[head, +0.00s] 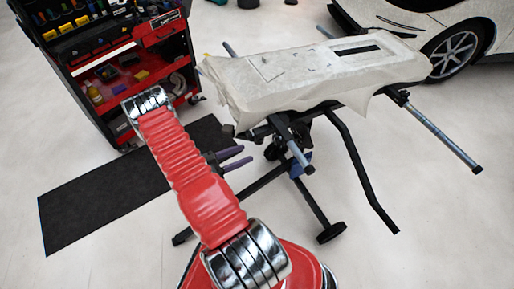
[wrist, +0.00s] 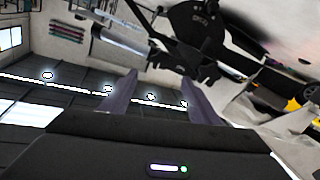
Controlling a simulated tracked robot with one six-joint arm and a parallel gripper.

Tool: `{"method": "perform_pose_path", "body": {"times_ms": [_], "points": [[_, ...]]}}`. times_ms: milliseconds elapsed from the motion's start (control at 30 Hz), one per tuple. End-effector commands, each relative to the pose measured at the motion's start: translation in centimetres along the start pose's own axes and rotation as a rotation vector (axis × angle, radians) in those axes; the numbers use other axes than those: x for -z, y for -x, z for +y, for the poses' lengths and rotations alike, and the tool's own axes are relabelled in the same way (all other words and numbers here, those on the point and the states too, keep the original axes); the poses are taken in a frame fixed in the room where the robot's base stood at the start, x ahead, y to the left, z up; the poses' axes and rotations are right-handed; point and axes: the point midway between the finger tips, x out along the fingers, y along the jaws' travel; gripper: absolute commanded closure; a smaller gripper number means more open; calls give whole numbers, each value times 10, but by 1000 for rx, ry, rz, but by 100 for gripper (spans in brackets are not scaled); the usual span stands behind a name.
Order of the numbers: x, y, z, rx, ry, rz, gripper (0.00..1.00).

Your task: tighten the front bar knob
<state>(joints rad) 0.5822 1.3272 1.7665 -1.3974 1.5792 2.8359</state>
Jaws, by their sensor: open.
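The work stand carries a bumper under pale wrap (head: 300,75). A silver front bar (head: 296,152) sticks out from its black frame toward me. The front bar knob cannot be made out for certain in the head view. In the wrist view, a dark fitting (wrist: 186,62) sits at the end of a silver tube (wrist: 118,36), beyond my fingertips; I cannot tell whether it is the knob. My gripper (head: 247,154) is left of the stand's frame, with its two fingers apart. In the wrist view the fingers of my gripper (wrist: 158,76) are open, with nothing held between them.
A red and black tool cart (head: 110,70) stands at the upper left, by a black mat (head: 120,185). A white car (head: 440,40) is at the upper right. Another silver bar (head: 440,132) juts out to the right, above a bent black leg (head: 358,165). The floor at right is clear.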

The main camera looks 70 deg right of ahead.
Motion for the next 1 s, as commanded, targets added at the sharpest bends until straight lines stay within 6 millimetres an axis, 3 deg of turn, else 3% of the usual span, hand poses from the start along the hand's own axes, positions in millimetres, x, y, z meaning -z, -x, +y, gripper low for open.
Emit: {"method": "perform_pose_path", "body": {"times_ms": [1000], "points": [[2, 2, -1, 1, 1417, 1, 44]]}}
